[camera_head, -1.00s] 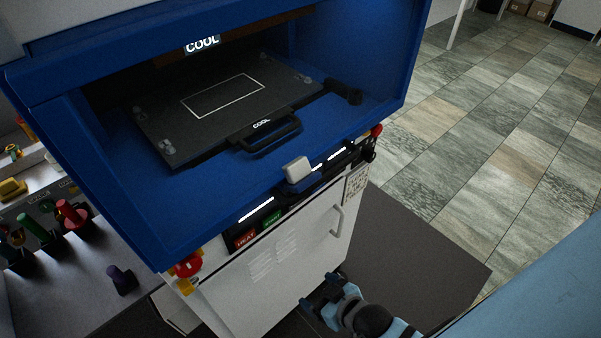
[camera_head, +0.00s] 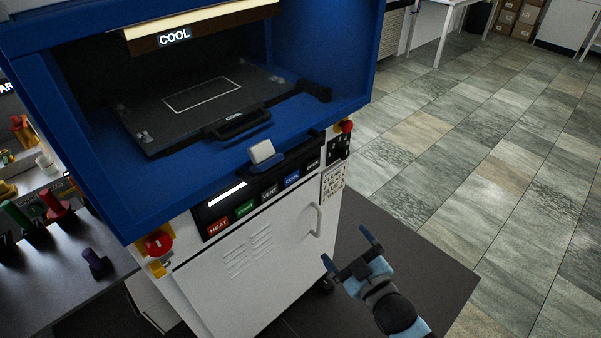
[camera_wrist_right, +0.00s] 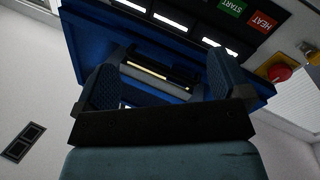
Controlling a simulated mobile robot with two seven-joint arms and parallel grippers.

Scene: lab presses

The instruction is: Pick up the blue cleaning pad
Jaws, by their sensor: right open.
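My right gripper (camera_head: 350,252) is open and empty, in front of the white cabinet and well below and right of the pad. In the right wrist view, the open fingers (camera_wrist_right: 160,78) frame the press's blue edge, apart from it. My left gripper is not in view.
The press has a black plate (camera_head: 205,105) with a handle and a row of labelled buttons (camera_head: 265,190). A red knob (camera_head: 158,244) sticks out at its front left. A grey table (camera_head: 60,290) with coloured items stands left. The tiled floor (camera_head: 480,150) at right is clear.

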